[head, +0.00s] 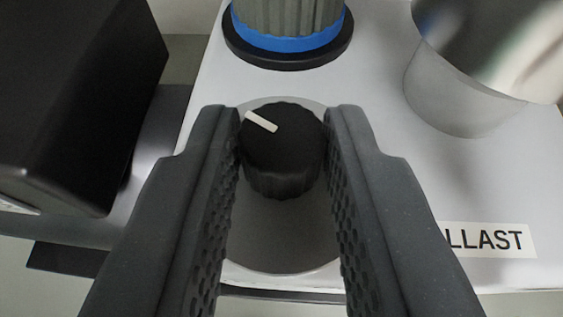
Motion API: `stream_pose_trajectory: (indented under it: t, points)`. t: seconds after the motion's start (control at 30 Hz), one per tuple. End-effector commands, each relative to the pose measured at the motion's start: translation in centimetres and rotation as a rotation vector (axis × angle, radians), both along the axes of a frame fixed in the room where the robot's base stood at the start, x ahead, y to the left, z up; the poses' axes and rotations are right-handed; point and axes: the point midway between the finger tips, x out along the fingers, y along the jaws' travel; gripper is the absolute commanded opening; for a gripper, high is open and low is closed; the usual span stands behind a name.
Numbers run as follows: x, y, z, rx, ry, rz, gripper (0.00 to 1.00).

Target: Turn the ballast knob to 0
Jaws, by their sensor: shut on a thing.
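The ballast knob (283,155) is black with a ribbed side and a white pointer line on its top. The pointer is aimed toward the upper left. The knob stands on a round grey plate (281,240) on a white panel. My gripper (284,125) reaches in from the bottom of the view, with one textured finger on each side of the knob. It is shut on the knob. A label reading "LLAST" (490,240) shows at the right, its left end hidden behind my right finger. No scale marks or 0 are visible around the knob.
A grey ribbed part with a blue band (290,42) and black base stands just behind the knob. A shiny metal cylinder (465,85) stands at the upper right. A black box (75,95) is close on the left. The panel (375,120) between knob and cylinder is bare.

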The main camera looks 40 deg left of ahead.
Motion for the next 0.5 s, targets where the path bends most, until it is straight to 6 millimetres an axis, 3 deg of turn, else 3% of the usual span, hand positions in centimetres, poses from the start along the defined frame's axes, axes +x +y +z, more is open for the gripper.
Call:
stream_pose_trajectory:
  t: [0.47, 0.5]
  points:
    - [-0.04, 0.25, -0.03, 0.001, 0.001, 0.014, 0.00]
    - [-0.05, 0.26, -0.03, 0.001, 0.001, 0.014, 0.31]
